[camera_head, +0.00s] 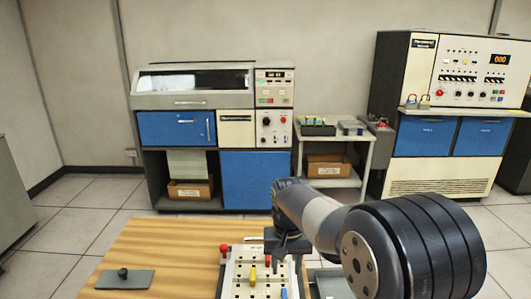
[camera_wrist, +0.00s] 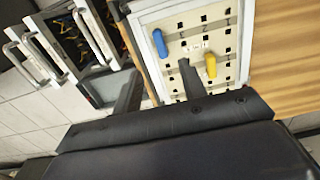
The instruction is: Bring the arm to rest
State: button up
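My arm reaches out from the lower right in the head view, bent over the table. My gripper (camera_head: 283,248) points down above the pale plugboard panel (camera_head: 240,286). In the wrist view my gripper (camera_wrist: 158,68) has its two dark fingers apart, with nothing held between them. The panel with dark square holes (camera_wrist: 185,22) lies beyond the fingers. A yellow peg (camera_head: 252,275) stands on it and shows right of the right finger in the wrist view (camera_wrist: 211,66). A blue peg (camera_head: 284,293) also shows there (camera_wrist: 160,43). Whether the fingertips touch the panel is unclear.
The wooden table (camera_head: 165,240) holds a grey plate with a knob (camera_head: 124,278). A red knob (camera_head: 224,249) stands at the panel's corner. Behind are a blue-doored card machine (camera_head: 255,178), a small shelf (camera_head: 334,182) and a control cabinet (camera_head: 440,173). The table's left part is mostly clear.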

aim_at(285, 296)
notch_tip(285, 296, down, 11)
jog(key=shift+f, duration=0.1)
notch_tip(285, 296, up, 7)
jog(key=p, duration=0.5)
jog(key=shift+r, duration=0.2)
jog(key=shift+r+p, duration=0.35)
jog(key=shift+p, duration=0.1)
